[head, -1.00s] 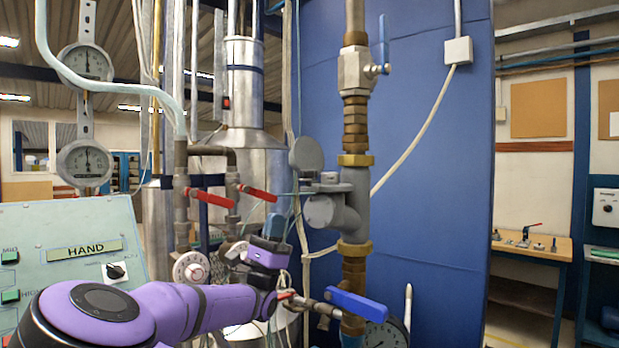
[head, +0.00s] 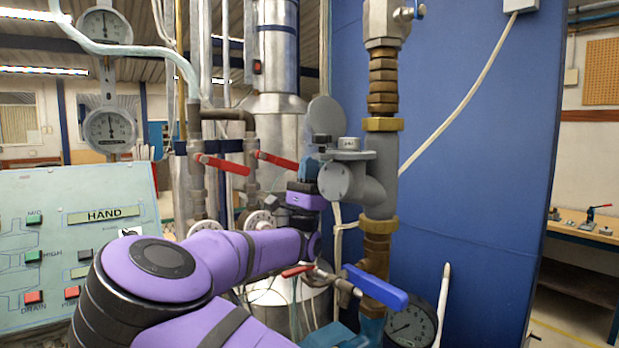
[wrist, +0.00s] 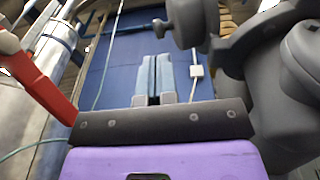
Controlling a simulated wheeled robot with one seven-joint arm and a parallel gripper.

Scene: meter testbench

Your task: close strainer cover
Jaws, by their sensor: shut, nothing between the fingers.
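The strainer is a grey pipe fitting (head: 376,190) on the vertical brass pipe in the head view. Its round grey cover (head: 326,116) stands upright above the fitting's left side, open. My gripper (head: 310,165) is just left of the fitting's round end, below the cover, with its fingers pointing up. In the wrist view, the two blue-grey fingers (wrist: 154,75) are together and empty. Large grey parts of the fitting (wrist: 270,55) fill the right side there, beside the fingers. I cannot tell whether the gripper touches the fitting.
Red-handled valves (head: 221,164) are left of my gripper; a red handle (wrist: 36,84) shows close at left in the wrist view. A blue valve handle (head: 375,287) and a gauge (head: 411,325) are below. A blue panel (head: 480,150) stands behind.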

